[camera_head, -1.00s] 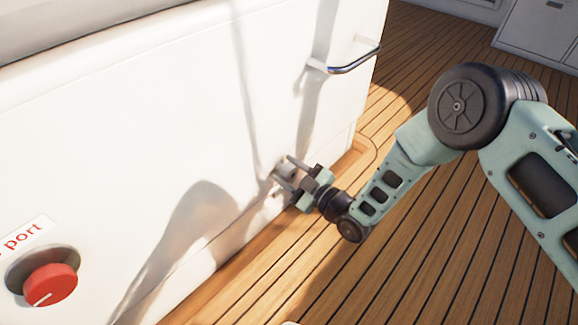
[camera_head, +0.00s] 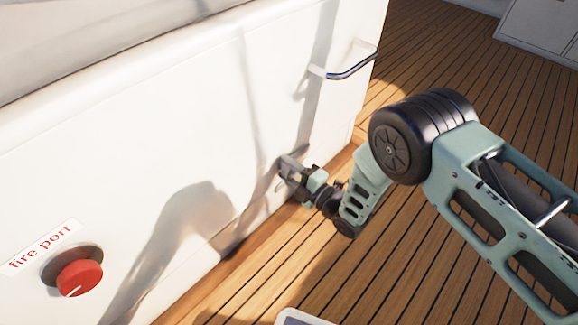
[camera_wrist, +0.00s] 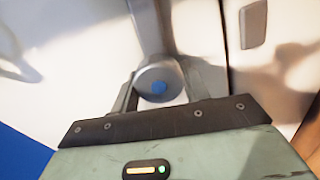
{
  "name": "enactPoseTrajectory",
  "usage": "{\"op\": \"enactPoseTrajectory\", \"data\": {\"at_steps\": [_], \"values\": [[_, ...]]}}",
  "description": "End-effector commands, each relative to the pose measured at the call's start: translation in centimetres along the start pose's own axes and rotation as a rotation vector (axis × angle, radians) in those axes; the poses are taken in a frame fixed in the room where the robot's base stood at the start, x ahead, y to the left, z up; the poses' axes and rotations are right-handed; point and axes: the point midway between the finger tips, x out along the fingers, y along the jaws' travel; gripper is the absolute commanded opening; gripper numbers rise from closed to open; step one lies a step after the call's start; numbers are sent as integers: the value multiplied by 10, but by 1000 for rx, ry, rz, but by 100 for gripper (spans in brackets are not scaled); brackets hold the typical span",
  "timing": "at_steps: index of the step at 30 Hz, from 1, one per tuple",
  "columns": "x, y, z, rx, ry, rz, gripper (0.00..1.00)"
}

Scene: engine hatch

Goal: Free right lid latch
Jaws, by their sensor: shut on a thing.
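In the head view my gripper (camera_head: 289,175) is against the lower right part of the white panel, just above the deck. The latch is small there and mostly hidden by the fingers.
The white panel (camera_head: 120,150) carries a red fire port knob (camera_head: 79,278) at lower left and a metal handle (camera_head: 352,65) above right of my gripper.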

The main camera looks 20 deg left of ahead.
Motion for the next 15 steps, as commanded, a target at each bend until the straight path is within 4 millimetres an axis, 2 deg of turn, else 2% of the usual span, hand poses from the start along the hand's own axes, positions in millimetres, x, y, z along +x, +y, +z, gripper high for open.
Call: {"op": "enactPoseTrajectory", "data": {"at_steps": [6, 15], "values": [[-1, -1, 0, -120, -1, -3, 22], [-1, -2, 0, -194, -1, -2, 22]]}}
